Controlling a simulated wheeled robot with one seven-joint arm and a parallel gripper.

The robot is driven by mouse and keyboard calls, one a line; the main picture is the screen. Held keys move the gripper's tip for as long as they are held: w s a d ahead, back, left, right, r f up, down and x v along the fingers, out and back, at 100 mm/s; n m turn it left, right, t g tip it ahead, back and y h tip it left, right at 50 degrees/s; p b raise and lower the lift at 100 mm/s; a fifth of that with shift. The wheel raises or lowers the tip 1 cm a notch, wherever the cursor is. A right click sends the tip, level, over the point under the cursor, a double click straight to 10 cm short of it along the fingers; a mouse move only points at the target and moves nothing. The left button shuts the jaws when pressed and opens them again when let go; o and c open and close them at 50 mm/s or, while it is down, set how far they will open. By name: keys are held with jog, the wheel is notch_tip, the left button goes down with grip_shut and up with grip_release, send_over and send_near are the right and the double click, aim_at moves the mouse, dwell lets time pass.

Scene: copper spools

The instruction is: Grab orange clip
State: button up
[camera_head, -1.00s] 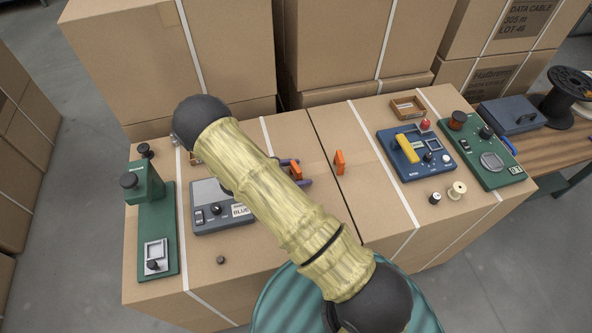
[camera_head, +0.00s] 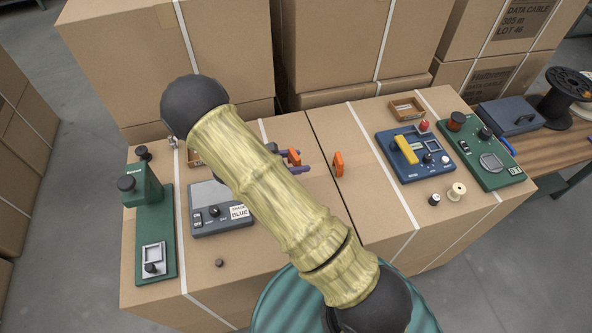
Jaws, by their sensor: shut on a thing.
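My gripper (camera_head: 295,161) shows past the right side of my arm, with only its purple finger ends in view. It is shut on an orange clip (camera_head: 294,156), which sits between the fingers and is partly hidden. A second orange clip (camera_head: 338,164) stands upright on the cardboard box top, a short way right of my gripper and apart from it. My arm covers the rest of my gripper.
A grey device with a BLUE label (camera_head: 207,196) and a green press (camera_head: 150,220) are on the left. A blue device with a yellow handle (camera_head: 420,170), a green device (camera_head: 488,150) and small spools (camera_head: 456,191) are on the right. Tall boxes (camera_head: 180,60) stand behind.

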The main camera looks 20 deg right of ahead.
aim_at(293, 154)
jog(key=shift+r, duration=1.75)
jog(key=shift+f, duration=0.1)
